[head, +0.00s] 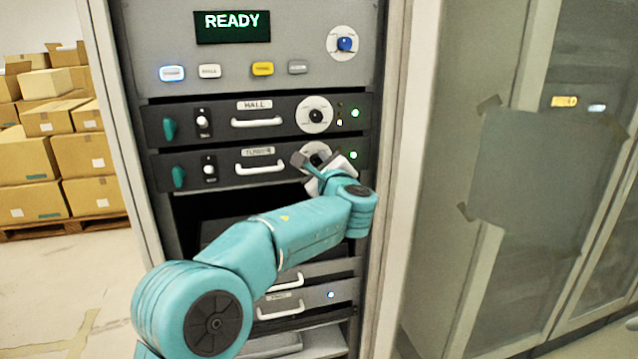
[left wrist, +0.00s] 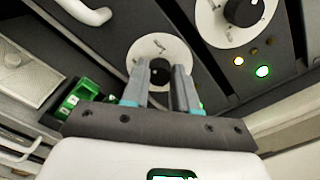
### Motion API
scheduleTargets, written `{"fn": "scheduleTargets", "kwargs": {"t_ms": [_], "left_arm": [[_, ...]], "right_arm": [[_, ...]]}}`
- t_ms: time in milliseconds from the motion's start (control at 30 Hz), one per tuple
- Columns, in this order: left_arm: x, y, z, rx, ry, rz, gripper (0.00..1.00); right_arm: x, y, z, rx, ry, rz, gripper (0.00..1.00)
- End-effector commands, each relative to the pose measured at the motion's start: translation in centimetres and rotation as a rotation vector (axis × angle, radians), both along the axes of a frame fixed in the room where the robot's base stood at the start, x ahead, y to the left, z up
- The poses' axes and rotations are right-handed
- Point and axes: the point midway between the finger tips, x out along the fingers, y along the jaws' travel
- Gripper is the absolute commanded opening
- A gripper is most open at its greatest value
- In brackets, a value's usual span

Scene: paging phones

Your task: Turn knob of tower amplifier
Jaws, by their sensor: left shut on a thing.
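The tower amplifier (head: 223,170) is the lower of two dark panels in the rack, with a label that seems to read TOWER. Its black knob sits on a round white dial (head: 318,149), mostly hidden by my gripper in the head view. In the left wrist view the knob (left wrist: 160,73) shows between the fingers, in front of the white dial (left wrist: 157,47). My left gripper (head: 319,164) is at the knob and shut on it; its fingers (left wrist: 171,80) lie on either side of it. My right gripper is not in view.
The HALL amplifier (head: 223,120) with a similar knob (head: 315,116) is just above. A READY display (head: 232,27), several buttons and a blue knob (head: 345,44) are higher. Handles protrude nearby. Cardboard boxes (head: 40,160) stand left; a glazed cabinet (head: 545,180) stands right.

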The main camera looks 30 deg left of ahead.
Motion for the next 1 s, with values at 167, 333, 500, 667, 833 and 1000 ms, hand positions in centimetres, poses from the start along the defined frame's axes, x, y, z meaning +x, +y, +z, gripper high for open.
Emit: {"fn": "scheduleTargets", "kwargs": {"t_ms": [167,333,500,667,833,1000], "left_arm": [[0.0,0.0,-0.7,-0.11,-0.129,0.0,0.0],[0.0,0.0,-0.7,-0.215,-0.252,-0.002,0.0],[0.0,0.0,-0.6,-0.319,-0.372,-0.003,0.0],[0.0,0.0,-0.5,-0.408,-0.476,-0.001,0.0],[0.0,0.0,-0.5,-0.485,-0.568,-0.002,0.0],[0.0,0.0,-0.4,-0.543,-0.635,-0.003,0.0]], "right_arm": [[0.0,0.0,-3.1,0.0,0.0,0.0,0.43],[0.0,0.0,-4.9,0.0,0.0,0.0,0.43],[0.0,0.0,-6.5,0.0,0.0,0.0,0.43],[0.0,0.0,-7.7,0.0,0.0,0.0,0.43],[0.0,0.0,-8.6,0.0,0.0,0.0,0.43],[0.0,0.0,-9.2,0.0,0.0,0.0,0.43]]}}
